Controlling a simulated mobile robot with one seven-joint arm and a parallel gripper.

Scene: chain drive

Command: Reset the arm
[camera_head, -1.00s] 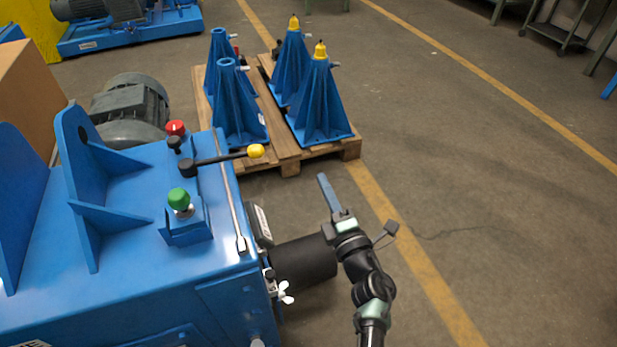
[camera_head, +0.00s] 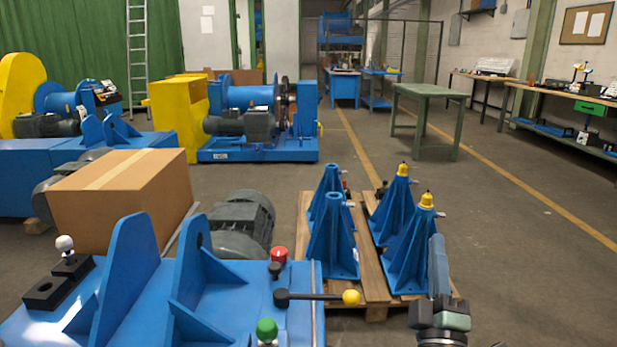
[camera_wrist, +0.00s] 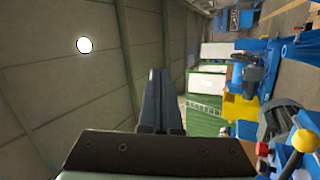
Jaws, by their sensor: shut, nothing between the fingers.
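My gripper (camera_head: 438,266) shows at the lower right in the head view, its blue-grey fingers pointing up. It stands in front of the pallet and to the right of the blue machine (camera_head: 150,285). In the wrist view the two fingers (camera_wrist: 160,100) lie side by side, shut and empty. Behind them the wrist view shows ceiling, a green curtain and machines turned sideways. The lower part of my arm is cut off by the bottom edge of the head view.
Near my arm are the black lever with a yellow knob (camera_head: 351,297), a red button (camera_head: 278,254) and a green knob (camera_head: 267,330). A wooden pallet (camera_head: 376,312) bears several blue stands. A cardboard box (camera_head: 125,195) is at left. Open floor lies at right.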

